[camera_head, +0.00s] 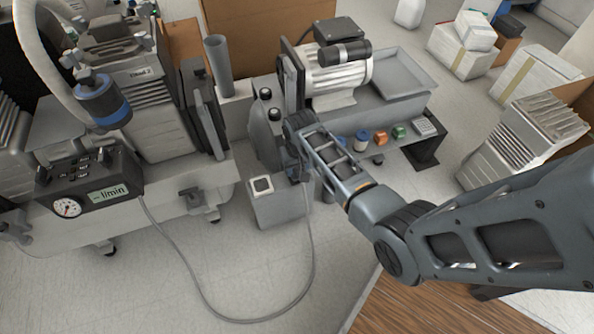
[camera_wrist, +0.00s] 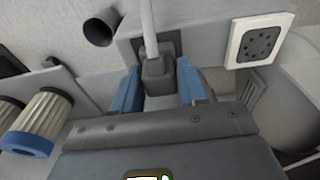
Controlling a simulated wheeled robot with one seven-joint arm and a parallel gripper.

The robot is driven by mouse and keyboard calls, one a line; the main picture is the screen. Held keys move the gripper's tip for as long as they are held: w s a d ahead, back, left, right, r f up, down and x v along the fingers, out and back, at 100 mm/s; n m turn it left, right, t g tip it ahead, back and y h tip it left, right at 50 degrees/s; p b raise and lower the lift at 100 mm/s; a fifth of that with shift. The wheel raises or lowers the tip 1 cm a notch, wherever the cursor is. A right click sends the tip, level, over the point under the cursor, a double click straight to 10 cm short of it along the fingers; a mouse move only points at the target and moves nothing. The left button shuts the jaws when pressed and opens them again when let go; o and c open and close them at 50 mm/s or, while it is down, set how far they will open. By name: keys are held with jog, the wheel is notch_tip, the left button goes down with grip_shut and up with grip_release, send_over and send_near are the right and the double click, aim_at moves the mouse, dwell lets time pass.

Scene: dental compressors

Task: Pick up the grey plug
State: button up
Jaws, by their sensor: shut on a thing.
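The grey plug (camera_wrist: 157,76) is in the wrist view, with a pale cable (camera_wrist: 148,25) running up from it. My gripper (camera_wrist: 158,70) has its two blue fingers on either side of the plug and is shut on it. A dark square (camera_wrist: 172,43) on the grey box lies just behind the plug; I cannot tell whether the plug touches it. In the head view my gripper (camera_head: 297,172) is at the right of the box's top, and the plug is hidden there.
The grey box (camera_head: 277,211) bears a white socket plate (camera_head: 262,185), also in the wrist view (camera_wrist: 260,42). A cable (camera_head: 205,299) loops over the floor to the gauge unit (camera_head: 88,187). A compressor (camera_head: 338,75) stands behind. Floor in front is clear.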

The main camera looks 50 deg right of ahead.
jog(key=shift+c, duration=1.4)
